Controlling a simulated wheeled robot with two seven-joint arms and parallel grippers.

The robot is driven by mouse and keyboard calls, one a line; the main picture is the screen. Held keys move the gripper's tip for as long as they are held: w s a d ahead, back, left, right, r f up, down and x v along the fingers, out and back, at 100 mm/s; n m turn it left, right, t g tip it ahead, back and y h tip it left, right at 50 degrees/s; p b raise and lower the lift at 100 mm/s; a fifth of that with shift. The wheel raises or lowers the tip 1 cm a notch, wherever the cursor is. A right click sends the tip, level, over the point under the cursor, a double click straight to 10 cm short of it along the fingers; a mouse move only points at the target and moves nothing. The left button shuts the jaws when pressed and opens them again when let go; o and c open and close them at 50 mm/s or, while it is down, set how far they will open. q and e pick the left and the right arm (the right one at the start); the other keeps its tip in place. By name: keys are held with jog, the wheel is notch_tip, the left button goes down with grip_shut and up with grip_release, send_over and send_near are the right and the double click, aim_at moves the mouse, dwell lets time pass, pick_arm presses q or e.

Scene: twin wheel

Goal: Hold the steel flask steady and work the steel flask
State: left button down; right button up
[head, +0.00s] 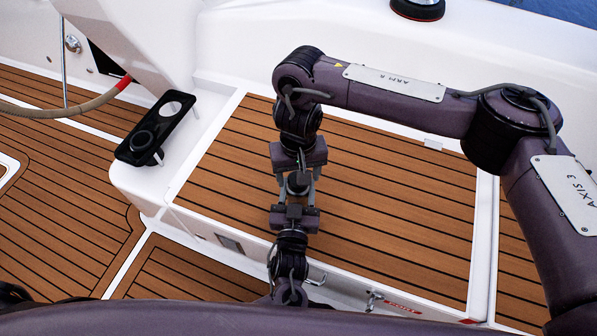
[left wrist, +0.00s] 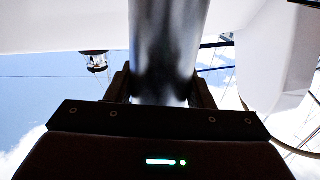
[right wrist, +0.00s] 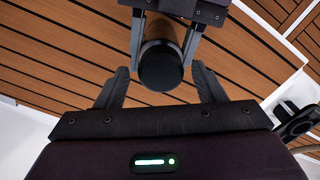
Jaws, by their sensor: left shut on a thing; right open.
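The steel flask (head: 298,185) is between my two grippers above the wooden deck in the head view, mostly hidden by them. My left gripper (head: 296,196) comes up from below and is shut on it. In the left wrist view the flask's shiny steel body (left wrist: 167,55) stands between the fingers. My right gripper (head: 298,174) comes from the opposite side and is open. In the right wrist view the flask's round dark cap (right wrist: 160,70) lies between the spread right fingers, with a gap on each side. The left fingers show behind the cap.
The teak-slatted deck panel (head: 400,200) below the grippers is clear. A rope-wrapped wheel rim (head: 70,110) is at far left.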

jog(key=shift+r, duration=2.25)
jog(key=shift+c, duration=0.3)
